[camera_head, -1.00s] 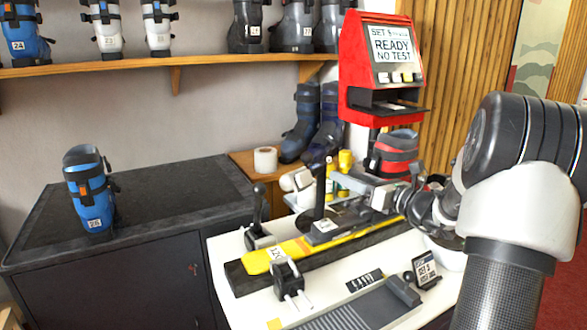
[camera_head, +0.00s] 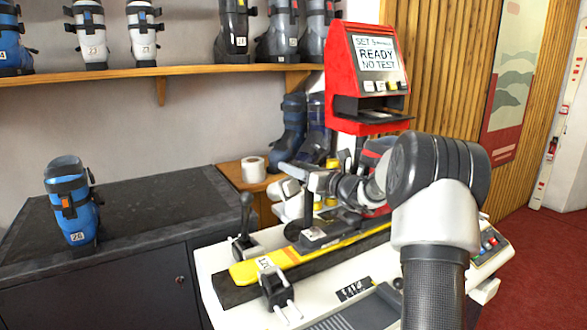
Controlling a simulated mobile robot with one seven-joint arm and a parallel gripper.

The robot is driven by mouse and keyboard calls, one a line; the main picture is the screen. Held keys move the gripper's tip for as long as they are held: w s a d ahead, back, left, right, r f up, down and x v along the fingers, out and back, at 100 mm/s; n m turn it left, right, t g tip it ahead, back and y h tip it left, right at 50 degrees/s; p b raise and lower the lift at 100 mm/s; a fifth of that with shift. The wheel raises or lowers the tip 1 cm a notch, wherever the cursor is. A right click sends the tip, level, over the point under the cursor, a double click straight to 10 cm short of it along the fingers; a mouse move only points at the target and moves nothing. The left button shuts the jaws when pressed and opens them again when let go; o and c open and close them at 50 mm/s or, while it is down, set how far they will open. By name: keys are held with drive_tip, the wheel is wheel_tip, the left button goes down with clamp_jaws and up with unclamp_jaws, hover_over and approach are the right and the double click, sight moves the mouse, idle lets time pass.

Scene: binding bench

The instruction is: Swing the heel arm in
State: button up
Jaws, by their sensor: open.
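The yellow ski (camera_head: 245,272) lies in a dark cradle along the white bench. A dark upright post (camera_head: 308,212), which looks like the heel arm, rises above the ski's middle by a black block with a white label. My gripper (camera_head: 288,172) reaches in from the right at the height of the post's top. It is open; its fingers overlap dark parts there, and I cannot tell whether they touch the post. A red and grey boot (camera_head: 376,152) is partly hidden behind my arm.
Black clamps stand on both sides of the ski, near (camera_head: 278,291) and far (camera_head: 243,243). A red test unit (camera_head: 340,62) reads READY. A tape roll (camera_head: 253,170) and blue boots stand behind. A blue boot (camera_head: 72,205) stands on the dark cabinet (camera_head: 150,195).

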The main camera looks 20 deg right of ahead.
drive_tip(key=shift+w+a, duration=0.2)
drive_tip(key=shift+w, duration=0.35)
clamp_jaws()
drive_tip(key=shift+s+d+r+n+y+p, duration=0.15)
drive_tip(key=shift+d+r+n+y+p, duration=0.2)
drive_tip(key=shift+p, duration=0.7)
drive_tip(key=y+p, duration=0.1)
drive_tip(key=s+n+g+y+p, duration=0.1)
drive_tip(key=p, duration=0.1)
drive_tip(key=shift+d+r+n+g, duration=0.2)
drive_tip(key=shift+d+n+g, duration=0.05)
drive_tip(key=shift+d+g, duration=0.05)
drive_tip(key=n+g+y+p, duration=0.1)
drive_tip(key=s+d+f+n+g+y+p, duration=0.1)
drive_tip(key=y, duration=0.1)
drive_tip(key=shift+p, duration=0.3)
